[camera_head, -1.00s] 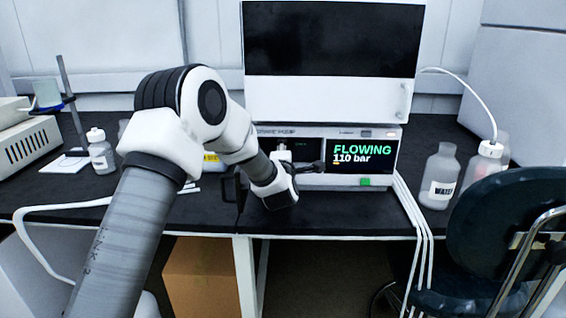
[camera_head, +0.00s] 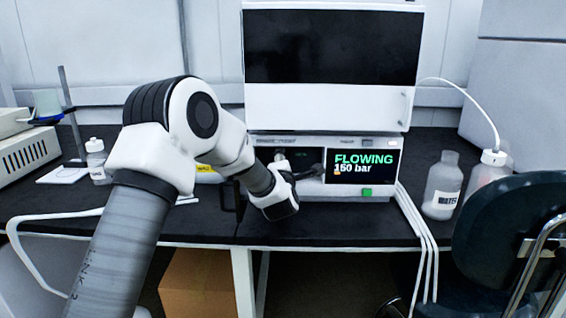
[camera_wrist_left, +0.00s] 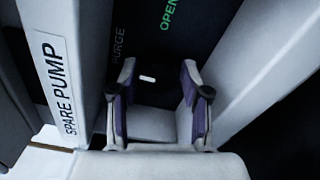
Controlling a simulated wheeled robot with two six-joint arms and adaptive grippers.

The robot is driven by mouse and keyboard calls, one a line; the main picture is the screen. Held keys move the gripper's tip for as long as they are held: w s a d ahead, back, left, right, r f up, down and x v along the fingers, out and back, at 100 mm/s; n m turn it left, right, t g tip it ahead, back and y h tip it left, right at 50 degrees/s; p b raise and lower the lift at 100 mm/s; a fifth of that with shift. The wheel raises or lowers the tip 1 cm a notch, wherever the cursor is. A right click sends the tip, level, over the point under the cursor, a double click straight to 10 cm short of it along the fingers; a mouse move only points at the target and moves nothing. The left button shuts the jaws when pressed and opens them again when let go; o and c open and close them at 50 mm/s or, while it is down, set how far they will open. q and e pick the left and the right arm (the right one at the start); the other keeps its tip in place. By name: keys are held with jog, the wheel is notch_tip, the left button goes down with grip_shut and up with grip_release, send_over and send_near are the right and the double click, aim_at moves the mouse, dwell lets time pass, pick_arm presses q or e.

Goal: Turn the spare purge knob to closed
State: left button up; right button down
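The pump (camera_head: 258,143) stands on the black bench under a white cabinet unit. Its display (camera_head: 362,166) reads FLOWING, 150 bar. In the left wrist view, a SPARE PUMP label (camera_wrist_left: 57,82) is at left, with a PURGE label (camera_wrist_left: 119,44) and a green OPEN label (camera_wrist_left: 169,14) on the dark panel. A short white mark (camera_wrist_left: 147,78) shows between my fingers, seemingly on the dark purge knob, whose outline I cannot make out. My left gripper (camera_wrist_left: 160,80) has its purple-padded fingers apart, one either side of this mark; no contact is visible. In the head view, it is at the pump's front (camera_head: 311,171). My right gripper is out of view.
Bottles (camera_head: 441,187) stand to the right of the pump, and a chair (camera_head: 500,235) is at the front right. White tubes (camera_head: 420,235) hang over the bench edge. A small bottle (camera_head: 97,163) and a stand (camera_head: 74,115) are at left.

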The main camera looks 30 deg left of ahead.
pick_arm(q)
jog(key=shift+r, duration=0.1)
jog(key=v, duration=1.2)
